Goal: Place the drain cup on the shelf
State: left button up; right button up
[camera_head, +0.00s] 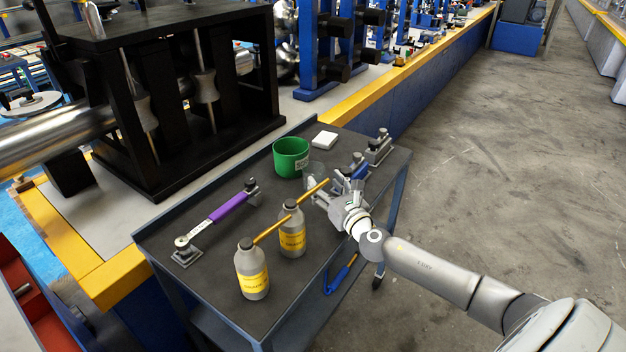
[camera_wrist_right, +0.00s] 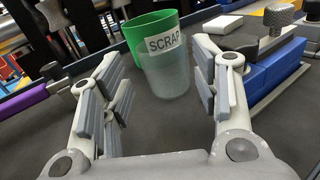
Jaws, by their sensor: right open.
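A clear, see-through cup, which looks like the drain cup (camera_wrist_right: 167,80), stands upright on the dark cart top. It shows faintly in the head view (camera_head: 314,170), just in front of the green SCRAP bin (camera_head: 291,157). My right gripper (camera_head: 322,190) is open and low over the cart top. In the wrist view its fingers (camera_wrist_right: 160,85) are spread to either side of the cup, with gaps on both sides. I cannot tell how far the fingertips reach around it. A lower shelf (camera_head: 208,322) of the cart shows partly under the top. My left gripper is out of view.
A purple-handled tool (camera_head: 230,207) lies left. Blue and grey blocks (camera_head: 355,168) and a white pad (camera_head: 324,140) sit near the gripper.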

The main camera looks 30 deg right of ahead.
aim_at(319, 175)
jog(key=shift+w, duration=0.45)
jog(key=w, duration=0.4)
jog(key=shift+d, duration=0.35)
jog(key=shift+w, duration=0.4)
jog(key=shift+r, duration=0.1)
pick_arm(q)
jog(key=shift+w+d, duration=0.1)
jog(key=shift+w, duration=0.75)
pick_arm(e)
jog(key=c, duration=0.8)
